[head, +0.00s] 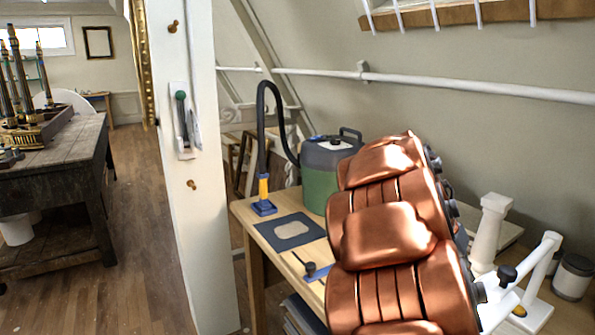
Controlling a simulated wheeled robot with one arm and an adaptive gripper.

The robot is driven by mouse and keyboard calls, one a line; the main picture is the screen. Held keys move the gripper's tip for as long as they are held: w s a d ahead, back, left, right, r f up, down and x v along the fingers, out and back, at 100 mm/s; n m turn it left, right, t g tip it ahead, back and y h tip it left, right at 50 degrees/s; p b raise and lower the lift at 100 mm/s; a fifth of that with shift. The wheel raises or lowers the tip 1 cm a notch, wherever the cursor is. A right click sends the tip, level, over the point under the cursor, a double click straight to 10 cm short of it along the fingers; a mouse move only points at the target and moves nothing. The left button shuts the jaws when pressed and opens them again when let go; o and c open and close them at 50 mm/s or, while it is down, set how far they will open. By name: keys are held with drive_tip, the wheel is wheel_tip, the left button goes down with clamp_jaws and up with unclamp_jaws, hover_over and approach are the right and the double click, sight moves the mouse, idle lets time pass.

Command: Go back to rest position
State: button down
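My gripper is not in view in the head view, so I cannot see whether it is open or shut. The task names no object. A wooden workbench (244,213) stands at the lower right. A large brown padded shape in the foreground covers part of it, and I cannot tell from this frame whether that shape is part of me.
On the workbench are a green canister (317,190), a blue-and-yellow stand (264,196) with a dark hose, a dark blue mat (272,237) and a jar (573,279). A white post (185,245) stands left. Beyond, open wooden floor (140,225) borders a dark table (80,137).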

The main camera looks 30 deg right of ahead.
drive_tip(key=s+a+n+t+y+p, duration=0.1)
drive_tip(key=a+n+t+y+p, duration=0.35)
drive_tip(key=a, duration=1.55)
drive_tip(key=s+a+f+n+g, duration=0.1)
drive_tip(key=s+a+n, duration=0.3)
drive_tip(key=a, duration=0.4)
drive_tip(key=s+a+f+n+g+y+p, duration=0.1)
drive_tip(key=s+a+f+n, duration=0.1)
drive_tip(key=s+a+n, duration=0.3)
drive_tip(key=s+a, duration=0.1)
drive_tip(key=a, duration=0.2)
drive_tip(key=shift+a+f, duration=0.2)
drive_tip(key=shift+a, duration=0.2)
